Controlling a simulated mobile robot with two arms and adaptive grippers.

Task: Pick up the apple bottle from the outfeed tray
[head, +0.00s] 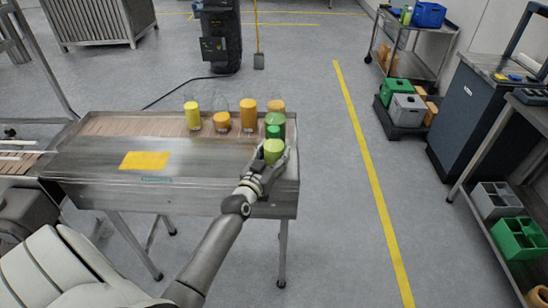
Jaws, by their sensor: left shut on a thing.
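The outfeed tray (80,160) is a metal-sided table with a slatted top and a yellow patch. Several bottles stand at its back right: a yellow one (192,116), orange ones (249,114), and a dark green one (273,131). A light green bottle (272,150), which looks like the apple bottle, is nearest to me at the tray's right end. My left gripper (268,166) is shut on this light green bottle from the near side. The bottle looks upright; I cannot tell whether its base touches the tray. My right gripper is not in view.
Other bottles stand close behind the held one. Open floor with a yellow line (370,170) lies to the right. Farther right are a dark cabinet (475,110), a shelf with grey and green crates (518,238), and a cart (415,45).

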